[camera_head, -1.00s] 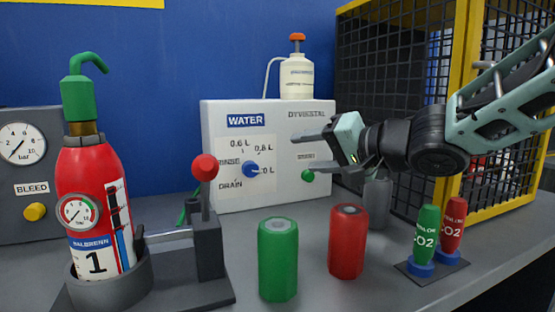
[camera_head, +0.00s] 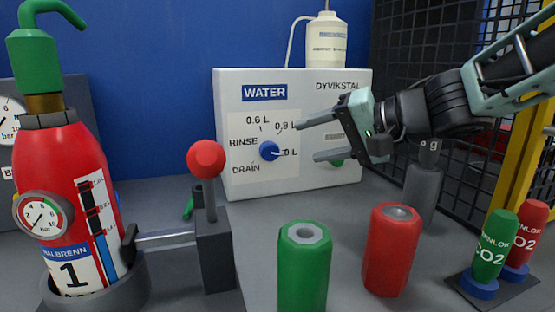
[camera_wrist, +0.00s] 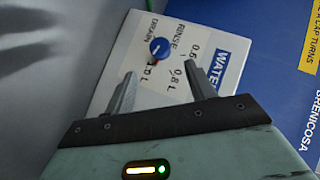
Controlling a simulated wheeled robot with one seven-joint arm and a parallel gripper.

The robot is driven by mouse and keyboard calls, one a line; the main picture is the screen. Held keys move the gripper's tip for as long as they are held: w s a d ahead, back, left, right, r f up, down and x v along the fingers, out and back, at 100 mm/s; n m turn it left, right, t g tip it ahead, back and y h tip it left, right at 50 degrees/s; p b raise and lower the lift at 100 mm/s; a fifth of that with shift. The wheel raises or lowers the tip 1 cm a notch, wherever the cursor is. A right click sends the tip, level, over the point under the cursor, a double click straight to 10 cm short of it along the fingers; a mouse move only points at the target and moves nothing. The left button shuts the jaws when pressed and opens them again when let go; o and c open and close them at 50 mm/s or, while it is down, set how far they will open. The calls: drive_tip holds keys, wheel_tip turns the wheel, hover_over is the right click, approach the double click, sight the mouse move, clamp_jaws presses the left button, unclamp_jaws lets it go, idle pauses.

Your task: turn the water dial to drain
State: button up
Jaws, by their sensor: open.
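The water dial (camera_head: 269,151) is a blue knob on the white panel of the water box (camera_head: 350,175). Its white pointer aims right, at the 1.0 L mark; the DRAIN label (camera_head: 246,169) is at its lower left. My gripper (camera_head: 307,141) is open and empty, just right of the dial in the head view, its fingers reaching toward it. In the wrist view the dial (camera_wrist: 160,48) shows beyond and between the two fingertips (camera_wrist: 160,73), apart from them.
A red extinguisher (camera_head: 68,190) stands in a holder at left, beside a red-knobbed lever (camera_head: 206,160). A green cylinder (camera_head: 303,270) and a red cylinder (camera_head: 392,250) stand in front of the box. Small CO2 cartridges (camera_head: 493,245) and a mesh cage (camera_head: 450,60) are at right.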

sight(276, 149)
drive_tip(key=b+x, duration=0.3)
drive_tip(key=x, duration=0.6)
drive_tip(key=shift+w+a+f, duration=0.1)
drive_tip(key=shift+a+f, duration=0.05)
drive_tip(key=shift+a, duration=0.05)
drive_tip(key=c, duration=1)
